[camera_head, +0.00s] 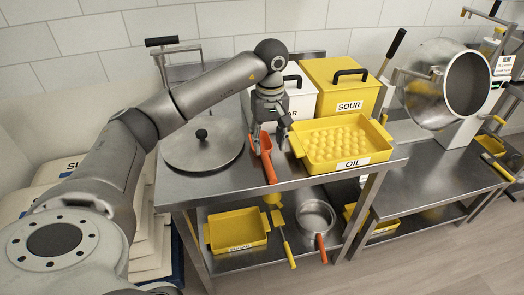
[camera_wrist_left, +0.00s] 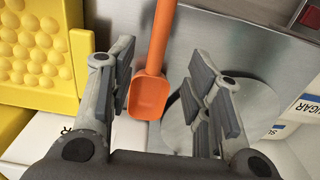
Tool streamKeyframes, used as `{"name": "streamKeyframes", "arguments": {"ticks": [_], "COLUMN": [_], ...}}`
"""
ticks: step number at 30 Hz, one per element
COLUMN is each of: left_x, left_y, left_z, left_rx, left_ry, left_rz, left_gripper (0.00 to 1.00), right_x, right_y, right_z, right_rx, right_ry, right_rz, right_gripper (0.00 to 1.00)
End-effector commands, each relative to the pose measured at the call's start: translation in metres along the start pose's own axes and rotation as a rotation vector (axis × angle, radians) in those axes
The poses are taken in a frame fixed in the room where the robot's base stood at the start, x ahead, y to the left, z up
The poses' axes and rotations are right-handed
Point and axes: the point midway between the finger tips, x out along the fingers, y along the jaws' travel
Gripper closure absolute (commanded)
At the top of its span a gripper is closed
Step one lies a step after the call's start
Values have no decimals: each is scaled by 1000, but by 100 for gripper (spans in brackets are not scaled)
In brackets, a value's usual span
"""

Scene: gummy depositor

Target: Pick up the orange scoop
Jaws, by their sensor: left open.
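The orange scoop (camera_head: 267,160) lies on the steel table, between the round steel lid and the yellow OIL tray. My left gripper (camera_head: 271,147) is right above it, pointing down, with its fingers open on either side of the scoop. In the left wrist view the scoop's bowl (camera_wrist_left: 150,97) shows between the open fingers (camera_wrist_left: 163,100), closer to the left finger, and its handle runs up out of the picture. The gripper holds nothing. I cannot tell the exact height of the fingers over the scoop. My right gripper is not in view.
The yellow OIL tray (camera_head: 316,160) with yellow balls is close on the right. A round steel lid (camera_head: 183,155) lies on the left. A white SUGAR box (camera_head: 300,104) and a yellow SOUR box (camera_head: 352,91) stand behind. A lower shelf holds a yellow tray (camera_head: 237,243) and a pot.

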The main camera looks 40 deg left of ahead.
Motion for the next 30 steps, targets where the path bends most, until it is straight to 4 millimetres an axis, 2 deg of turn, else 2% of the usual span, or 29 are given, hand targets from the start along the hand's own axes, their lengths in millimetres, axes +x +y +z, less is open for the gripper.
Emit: {"name": "streamKeyframes", "arguments": {"ticks": [4,11,16,21,29,30], "left_x": [23,40,62,83,87,87], "left_y": [0,0,0,1,1,1], "left_z": [2,3,9,8,8,8], "left_rx": [0,0,1,0,0,0], "left_ry": [-4,-4,-6,-4,-2,-2], "left_rz": [-1,1,0,3,4,4], "left_gripper": [54,54,54,54,54,58], "right_x": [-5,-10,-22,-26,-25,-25], "right_y": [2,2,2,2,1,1], "right_z": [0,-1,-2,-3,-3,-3], "right_rx": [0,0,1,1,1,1], "right_ry": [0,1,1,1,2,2], "right_rz": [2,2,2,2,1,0], "right_gripper": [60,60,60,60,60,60]}}
